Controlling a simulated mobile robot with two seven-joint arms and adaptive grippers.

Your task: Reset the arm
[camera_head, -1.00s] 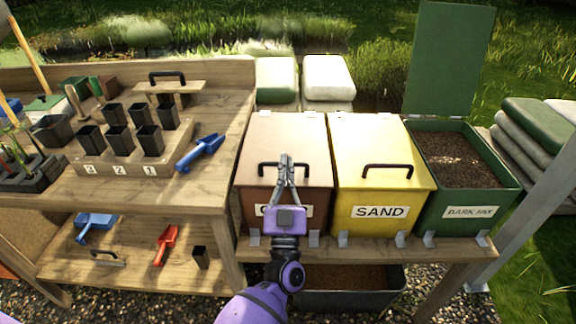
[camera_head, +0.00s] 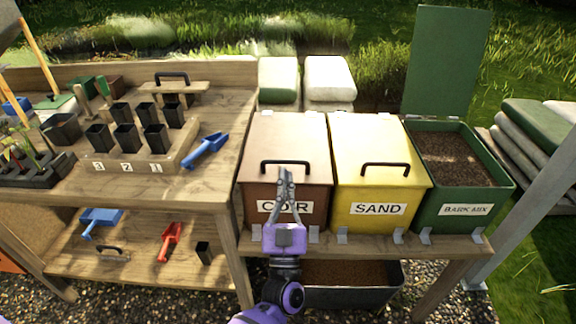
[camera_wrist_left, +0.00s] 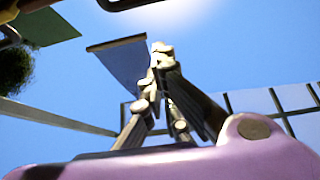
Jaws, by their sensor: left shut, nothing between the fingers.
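My left gripper (camera_head: 284,172) is purple with grey fingers, and it is shut and empty. In the head view it points upward in front of the brown bin (camera_head: 287,190), overlapping its COIR label. The bin's lid is down, and its black handle (camera_head: 285,165) shows just above the fingertips; I cannot tell whether they touch. In the left wrist view the closed fingers (camera_wrist_left: 160,52) stand against sky and a dark flat panel. My right gripper is not in view.
A yellow SAND bin (camera_head: 378,190) with its lid down and an open green BARK MIX bin (camera_head: 460,200) stand to the right. A wooden bench (camera_head: 210,185) with black pots (camera_head: 125,138) and a blue scoop (camera_head: 205,150) is at left. A dark tub (camera_head: 350,295) sits below the bins.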

